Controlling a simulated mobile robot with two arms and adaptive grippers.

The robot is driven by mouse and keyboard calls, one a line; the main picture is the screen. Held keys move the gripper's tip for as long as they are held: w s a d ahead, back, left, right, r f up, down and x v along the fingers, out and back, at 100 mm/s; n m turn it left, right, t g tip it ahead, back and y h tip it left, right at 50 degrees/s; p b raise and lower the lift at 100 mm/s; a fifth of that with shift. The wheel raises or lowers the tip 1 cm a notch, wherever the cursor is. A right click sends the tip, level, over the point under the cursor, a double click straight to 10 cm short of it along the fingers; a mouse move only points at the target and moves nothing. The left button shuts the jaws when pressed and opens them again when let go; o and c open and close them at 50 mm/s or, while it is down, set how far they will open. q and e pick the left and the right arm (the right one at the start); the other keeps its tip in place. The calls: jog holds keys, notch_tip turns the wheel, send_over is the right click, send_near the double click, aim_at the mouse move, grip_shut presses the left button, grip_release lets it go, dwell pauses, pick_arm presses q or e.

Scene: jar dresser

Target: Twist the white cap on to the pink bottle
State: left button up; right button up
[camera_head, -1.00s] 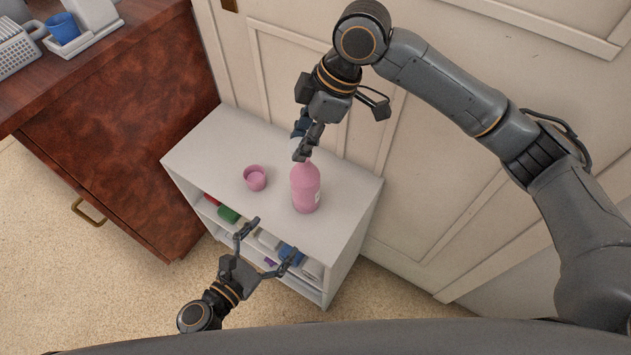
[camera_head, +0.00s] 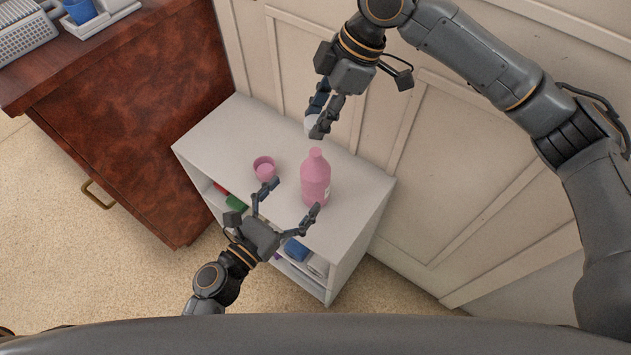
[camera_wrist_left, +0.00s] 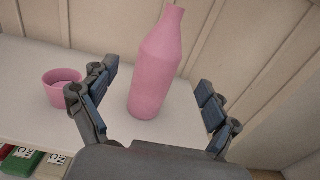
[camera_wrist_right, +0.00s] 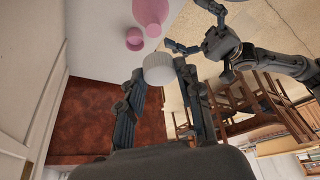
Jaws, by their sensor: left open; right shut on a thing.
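The pink bottle (camera_head: 315,180) stands upright on the white dresser top, its neck bare. It also shows in the left wrist view (camera_wrist_left: 158,72), between my left fingers but farther off. My left gripper (camera_head: 293,195) is open and empty, just in front of the bottle. My right gripper (camera_head: 322,118) is shut on the white cap (camera_wrist_right: 159,68), held above and behind the bottle, apart from its neck. In the head view the cap (camera_head: 311,124) is partly hidden by the fingers.
A small pink cup (camera_head: 264,168) stands left of the bottle on the white dresser (camera_head: 215,140). Its open shelf holds several coloured items. A brown wooden cabinet (camera_head: 130,120) stands to the left. A cream panelled wall (camera_head: 420,170) closes off the back.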

pick_arm(q)
jog(key=x, duration=0.8)
jog(key=c, duration=1.8)
pick_arm(e)
send_over(315, 151)
jog(key=shift+d+f, duration=0.25)
jog(key=shift+f, duration=1)
jog(key=shift+d+f, duration=0.2)
jog(key=shift+f, duration=1)
jog(key=shift+f, duration=0.1)
jog(key=shift+f, duration=0.8)
pick_arm(q)
grip_shut()
pick_arm(e)
jog(key=shift+f, duration=0.6)
